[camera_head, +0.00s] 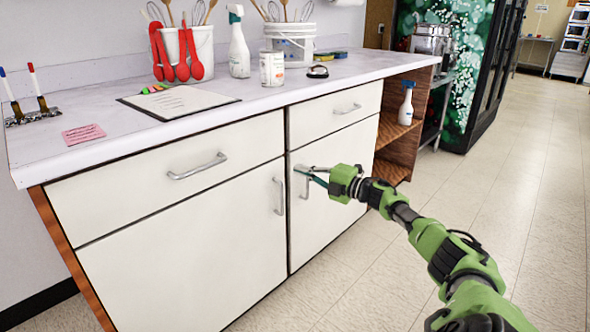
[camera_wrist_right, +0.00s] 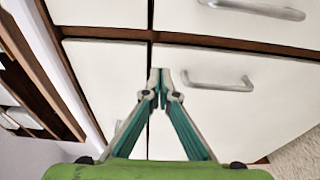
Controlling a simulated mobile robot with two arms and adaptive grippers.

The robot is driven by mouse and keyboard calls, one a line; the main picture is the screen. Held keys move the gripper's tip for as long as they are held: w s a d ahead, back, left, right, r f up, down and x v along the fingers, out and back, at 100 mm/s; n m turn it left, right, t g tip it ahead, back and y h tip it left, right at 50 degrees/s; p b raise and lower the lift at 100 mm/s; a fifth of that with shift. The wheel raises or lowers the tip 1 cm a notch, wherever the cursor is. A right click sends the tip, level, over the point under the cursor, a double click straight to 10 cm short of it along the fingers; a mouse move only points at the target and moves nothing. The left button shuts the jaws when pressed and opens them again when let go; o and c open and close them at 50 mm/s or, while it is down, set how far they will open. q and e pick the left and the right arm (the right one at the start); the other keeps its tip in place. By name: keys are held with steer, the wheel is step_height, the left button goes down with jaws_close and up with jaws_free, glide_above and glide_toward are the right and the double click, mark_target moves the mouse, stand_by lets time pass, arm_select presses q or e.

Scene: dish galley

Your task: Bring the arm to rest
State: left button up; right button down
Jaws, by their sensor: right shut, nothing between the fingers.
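My right arm comes in from the lower right in the head view, green and black. Its gripper (camera_head: 303,171) is in front of the right lower cabinet door (camera_head: 325,210), close to that door's handle (camera_head: 306,187). In the right wrist view the gripper (camera_wrist_right: 160,75) has its fingertips together with nothing between them. The door handle (camera_wrist_right: 218,80) lies just to the right of the fingertips there. I cannot tell whether the fingers touch the door. The doors and drawers are closed. My left gripper does not show.
The counter (camera_head: 110,135) holds a clipboard (camera_head: 180,101), a spray bottle (camera_head: 238,45), a can (camera_head: 272,68) and buckets of utensils. An open shelf (camera_head: 400,135) with another spray bottle (camera_head: 406,104) stands at the cabinet's right end. The floor (camera_head: 510,180) to the right is clear.

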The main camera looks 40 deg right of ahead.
steer(key=s+d, duration=0.5)
steer(key=shift+f, duration=0.2)
